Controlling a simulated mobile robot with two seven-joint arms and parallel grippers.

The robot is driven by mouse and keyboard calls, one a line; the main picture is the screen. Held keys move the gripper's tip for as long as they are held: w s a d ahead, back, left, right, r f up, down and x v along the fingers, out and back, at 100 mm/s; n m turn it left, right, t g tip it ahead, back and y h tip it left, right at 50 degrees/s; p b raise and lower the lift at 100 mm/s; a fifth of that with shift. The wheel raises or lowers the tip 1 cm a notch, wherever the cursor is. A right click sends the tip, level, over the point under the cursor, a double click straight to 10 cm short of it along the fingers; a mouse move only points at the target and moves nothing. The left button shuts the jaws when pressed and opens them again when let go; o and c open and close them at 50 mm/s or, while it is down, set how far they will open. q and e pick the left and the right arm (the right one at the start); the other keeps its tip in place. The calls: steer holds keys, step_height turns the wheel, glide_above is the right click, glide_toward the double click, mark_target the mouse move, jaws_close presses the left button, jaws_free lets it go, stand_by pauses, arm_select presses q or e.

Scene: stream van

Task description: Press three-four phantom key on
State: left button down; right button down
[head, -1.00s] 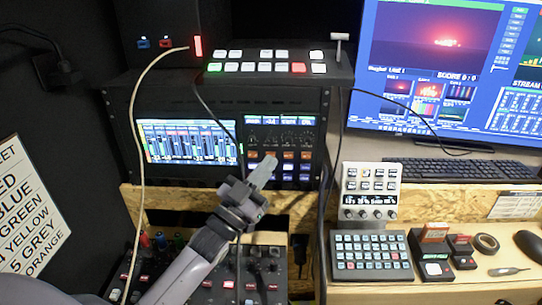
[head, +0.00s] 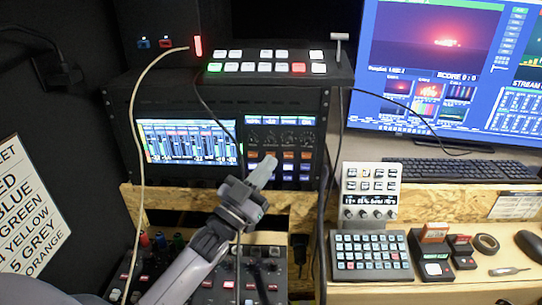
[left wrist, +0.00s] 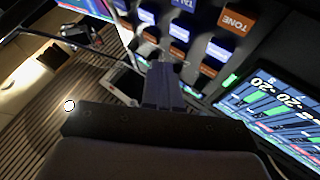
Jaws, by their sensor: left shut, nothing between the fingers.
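The rack audio unit (head: 257,127) has a block of small keys (head: 289,167) in orange, white and blue, right of its lit meter screen (head: 188,142). My left gripper (head: 262,171) is shut and empty, with its tips at the left side of this key block. In the left wrist view its fingers (left wrist: 162,85) point up at rows of keys, including an orange key marked TONE (left wrist: 238,20) and blue keys (left wrist: 219,49). The phantom three-four label cannot be read, and the fingers hide some keys. Whether the tips touch a key cannot be told. My right gripper is not in view.
A switcher panel (head: 277,68) sits on top of the rack. A pale cable (head: 134,130) hangs at its left and dark cables at its right. A control panel with lit buttons (head: 270,276) lies below my arm. A desk (head: 490,264) with keypads stands at right.

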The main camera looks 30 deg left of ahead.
arm_select(q)
steer(key=shift+w+a, duration=0.1)
steer(key=shift+w, duration=0.05)
steer(key=shift+w+a, duration=0.1)
steer(key=shift+w, duration=0.2)
steer(key=shift+w+a, duration=0.1)
steer(key=shift+w, duration=0.1)
stand_by(0.8)
steer(key=shift+s, duration=0.1)
steer(key=shift+s+d, duration=0.3)
steer(key=shift+s, duration=0.25)
steer(key=shift+s+d+p, duration=0.45)
steer(key=shift+s+p, duration=0.05)
steer(key=shift+s, duration=0.4)
steer(key=shift+s+d+p, duration=0.4)
steer(key=shift+s+p, duration=0.05)
steer(key=shift+s, duration=0.45)
steer(key=shift+s+d+p, duration=0.45)
steer(key=shift+s+p, duration=0.05)
steer(key=shift+s, duration=0.4)
